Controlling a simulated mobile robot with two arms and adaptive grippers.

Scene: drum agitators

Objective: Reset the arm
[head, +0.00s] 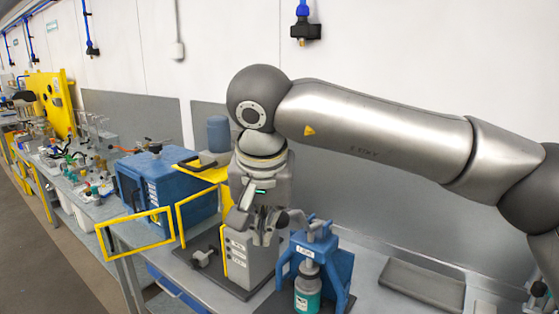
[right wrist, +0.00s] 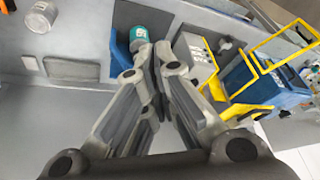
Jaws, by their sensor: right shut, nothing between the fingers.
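My right arm (head: 380,125) reaches in from the right of the head view, and its gripper (head: 258,238) hangs down over the bench. The gripper is shut and empty, just left of the blue stand. In the right wrist view the gripper (right wrist: 158,60) fingers meet, with the bench below them. My left gripper is not in view.
A blue stand (head: 327,262) holds a teal-labelled bottle (head: 307,292). Behind the gripper is a grey-white machine (head: 250,265) with a yellow edge. A blue box (head: 150,182) and yellow frames (head: 137,233) stand left. A flat grey plate (head: 422,284) lies right.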

